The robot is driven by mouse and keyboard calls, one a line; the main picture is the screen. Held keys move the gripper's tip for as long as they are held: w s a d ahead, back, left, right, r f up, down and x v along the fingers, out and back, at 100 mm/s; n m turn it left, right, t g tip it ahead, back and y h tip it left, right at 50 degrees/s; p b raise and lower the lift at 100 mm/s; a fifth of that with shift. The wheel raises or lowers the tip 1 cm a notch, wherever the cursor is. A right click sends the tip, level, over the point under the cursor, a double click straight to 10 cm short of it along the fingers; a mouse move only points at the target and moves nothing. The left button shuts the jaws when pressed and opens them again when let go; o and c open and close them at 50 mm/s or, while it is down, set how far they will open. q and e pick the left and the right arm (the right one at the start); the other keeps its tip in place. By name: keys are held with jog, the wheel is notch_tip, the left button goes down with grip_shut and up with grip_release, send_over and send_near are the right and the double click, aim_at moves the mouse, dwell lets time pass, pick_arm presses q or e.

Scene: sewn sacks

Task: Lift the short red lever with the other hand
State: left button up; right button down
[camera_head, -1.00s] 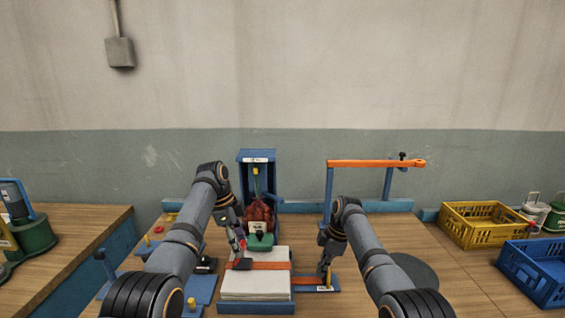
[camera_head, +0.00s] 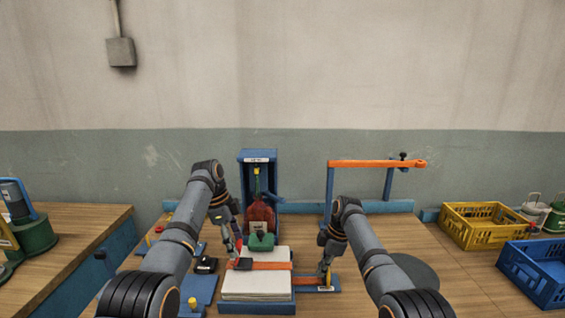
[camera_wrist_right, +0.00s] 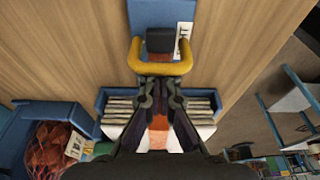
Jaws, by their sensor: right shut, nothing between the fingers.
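A small red piece, likely the short red lever (camera_head: 239,243), shows at the tips of my left gripper (camera_head: 236,256), beside the left edge of the sack stack. The fingers are too small to tell open from shut, or touching from apart. My right gripper (camera_head: 325,270) is at the yellow handle (camera_head: 328,279), right of the stack. In the right wrist view my right gripper (camera_wrist_right: 160,84) is shut and empty, its tips close to the yellow handle (camera_wrist_right: 186,62). Whether they touch it is unclear. An orange band (camera_head: 270,265) crosses the white sacks (camera_head: 256,285).
A blue stand (camera_head: 257,155) holding a red sack (camera_head: 262,216) is behind the stack. An orange bar (camera_head: 370,163) on blue posts stands back right. Yellow (camera_head: 468,228) and blue (camera_head: 530,272) crates are at the far right. Wood between bar and crates is clear.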

pick_arm(q)
jog(key=shift+d, duration=0.15)
pick_arm(e)
jog(key=shift+d, duration=0.2)
pick_arm(q)
jog(key=shift+d+r+v, duration=0.1)
jog(key=shift+d+v, duration=0.2)
jog(key=shift+v, duration=1)
jog(key=shift+d+r+v, duration=0.1)
jog(key=shift+d+v, duration=0.2)
jog(key=shift+v, duration=0.95)
jog(key=shift+d+r+v, duration=0.1)
jog(key=shift+d+v, duration=0.25)
jog(key=shift+v, duration=0.95)
jog(key=shift+f, duration=0.15)
pick_arm(e)
jog(key=shift+a, duration=0.1)
